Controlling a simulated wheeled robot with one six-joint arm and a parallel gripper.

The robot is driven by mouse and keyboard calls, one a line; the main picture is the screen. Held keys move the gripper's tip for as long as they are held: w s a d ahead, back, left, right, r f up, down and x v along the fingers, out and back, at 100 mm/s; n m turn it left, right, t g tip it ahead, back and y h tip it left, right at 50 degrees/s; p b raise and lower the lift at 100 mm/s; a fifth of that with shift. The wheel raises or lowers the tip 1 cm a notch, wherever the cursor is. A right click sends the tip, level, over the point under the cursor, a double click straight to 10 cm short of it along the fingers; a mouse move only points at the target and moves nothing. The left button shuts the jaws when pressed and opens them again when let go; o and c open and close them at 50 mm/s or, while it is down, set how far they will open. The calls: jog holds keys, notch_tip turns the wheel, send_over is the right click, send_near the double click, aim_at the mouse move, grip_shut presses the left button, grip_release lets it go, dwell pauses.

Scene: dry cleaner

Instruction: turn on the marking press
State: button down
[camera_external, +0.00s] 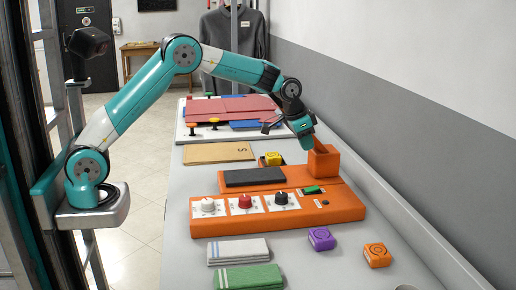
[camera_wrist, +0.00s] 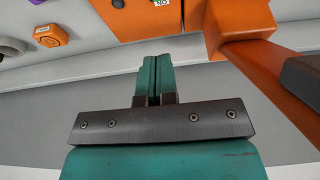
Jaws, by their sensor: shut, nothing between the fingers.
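The marking press (camera_external: 350,212) is a long orange body on the table. It has white, red and black knobs (camera_external: 245,202) on white dial plates, a dark pad (camera_external: 255,177), a green switch (camera_external: 312,189) and an upright orange post (camera_external: 323,162). In the wrist view the press (camera_wrist: 240,15) fills the top right. A small green and white label (camera_wrist: 162,4) shows at the top edge, cut off. My gripper (camera_external: 309,146) is beside the top of the post, above the press; I cannot tell if it touches. Its teal fingers (camera_wrist: 154,62) are closed together and empty.
Purple (camera_external: 321,239) and orange (camera_external: 377,254) blocks stand at the front right. Folded grey (camera_external: 238,250) and green (camera_external: 248,277) cloths lie in front. A yellow block (camera_external: 273,158), a tan folder (camera_external: 218,152) and a board with red sheets (camera_external: 186,135) lie behind. A wall borders the right.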

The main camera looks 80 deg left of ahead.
aim_at(316, 188)
jog(key=p+x, duration=0.1)
jog(key=x, duration=0.3)
jog(key=p+x, duration=0.1)
jog(key=x, duration=0.3)
jog(key=p+x, duration=0.1)
jog(key=x, duration=0.4)
jog(key=shift+s+f, duration=0.2)
jog(key=shift+s, duration=0.15)
jog(key=shift+f, duration=0.1)
jog(key=shift+f, duration=0.15)
jog(key=shift+w+f+b, duration=0.25)
jog(key=shift+f+b, duration=0.15)
jog(key=shift+b, duration=0.25)
jog(key=shift+r, duration=0.15)
jog(key=shift+s, duration=0.1)
jog(key=shift+s+p, duration=0.1)
jog(key=shift+p, duration=0.2)
jog(key=shift+s+r, duration=0.25)
jog(key=shift+s, duration=0.4)
jog(key=shift+r, duration=0.15)
